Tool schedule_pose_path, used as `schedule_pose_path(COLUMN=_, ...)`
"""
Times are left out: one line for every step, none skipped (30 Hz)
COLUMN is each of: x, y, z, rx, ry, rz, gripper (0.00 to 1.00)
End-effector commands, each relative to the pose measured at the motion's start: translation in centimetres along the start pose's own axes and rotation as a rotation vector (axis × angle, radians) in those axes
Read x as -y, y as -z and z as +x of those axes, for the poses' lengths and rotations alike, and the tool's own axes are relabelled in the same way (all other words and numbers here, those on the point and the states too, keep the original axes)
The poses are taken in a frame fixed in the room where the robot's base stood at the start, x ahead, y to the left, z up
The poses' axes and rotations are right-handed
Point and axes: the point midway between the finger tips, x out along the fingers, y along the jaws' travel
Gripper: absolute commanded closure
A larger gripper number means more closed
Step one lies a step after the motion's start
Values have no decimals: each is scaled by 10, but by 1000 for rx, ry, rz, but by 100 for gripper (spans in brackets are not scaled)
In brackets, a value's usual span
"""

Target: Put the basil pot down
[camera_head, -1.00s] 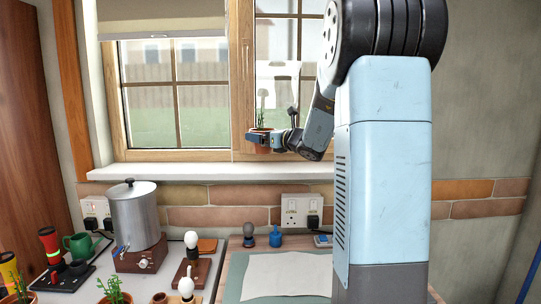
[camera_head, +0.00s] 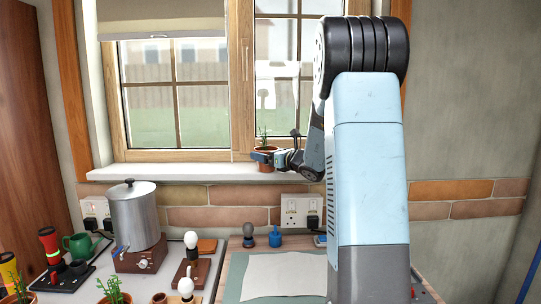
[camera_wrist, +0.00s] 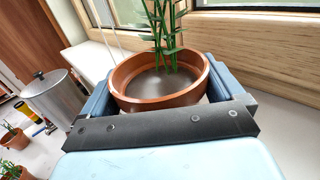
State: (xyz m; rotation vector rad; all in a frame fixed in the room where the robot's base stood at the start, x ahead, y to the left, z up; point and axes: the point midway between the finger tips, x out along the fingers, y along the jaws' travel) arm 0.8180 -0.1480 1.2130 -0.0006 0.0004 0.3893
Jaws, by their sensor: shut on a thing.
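The basil pot (camera_head: 267,167), a terracotta pot with thin green stems, is upright at the window. My gripper (camera_head: 262,156) is shut on it, with one finger on each side. The wrist view shows the pot's rim and dark soil (camera_wrist: 160,84) close between the blue fingers. The white window sill (camera_head: 190,170) lies directly under the pot. The pot's base appears at sill level, but whether it touches cannot be told; its underside is hidden in the wrist view.
The window frame (camera_head: 242,80) stands close behind the pot. The sill to the left is clear. Below are a metal urn (camera_head: 135,218), a wall socket (camera_head: 297,210), a pale sheet (camera_head: 285,275) and other potted plants (camera_head: 114,290).

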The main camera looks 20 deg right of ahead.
Motion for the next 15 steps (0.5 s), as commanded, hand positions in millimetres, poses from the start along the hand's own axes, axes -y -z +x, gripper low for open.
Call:
schedule_pose_path(x=0, y=0, z=0, rx=1, ry=0, rz=0, gripper=52)
schedule_pose_path(x=0, y=0, z=0, rx=1, ry=0, rz=0, gripper=52)
schedule_pose_path(x=0, y=2, z=0, rx=-1, ry=0, rz=1, gripper=4)
schedule_pose_path(x=0, y=1, z=0, rx=0, ry=0, rz=1, gripper=1)
schedule_pose_path(x=0, y=1, z=0, rx=0, ry=0, rz=0, gripper=0)
schedule_pose_path(x=0, y=1, z=0, rx=0, ry=0, rz=0, gripper=0)
schedule_pose_path(x=0, y=1, z=0, rx=0, ry=0, rz=0, gripper=0)
schedule_pose_path(x=0, y=1, z=0, rx=0, ry=1, rz=0, gripper=0)
schedule_pose_path(x=0, y=1, z=0, rx=0, ry=0, rz=0, gripper=0)
schedule_pose_path(x=0, y=1, z=0, rx=0, ry=1, rz=0, gripper=0)
schedule_pose_path(x=0, y=1, z=0, rx=0, ry=1, rz=0, gripper=0)
schedule_pose_path(x=0, y=0, z=0, rx=0, ry=1, rz=0, gripper=0)
schedule_pose_path(x=1, y=-1, z=-1, rx=0, ry=1, rz=0, gripper=0)
schedule_pose_path(x=1, y=0, z=-3, rx=0, ry=1, rz=0, gripper=0)
schedule_pose_path(x=1, y=0, z=-6, rx=-1, ry=2, rz=0, gripper=0)
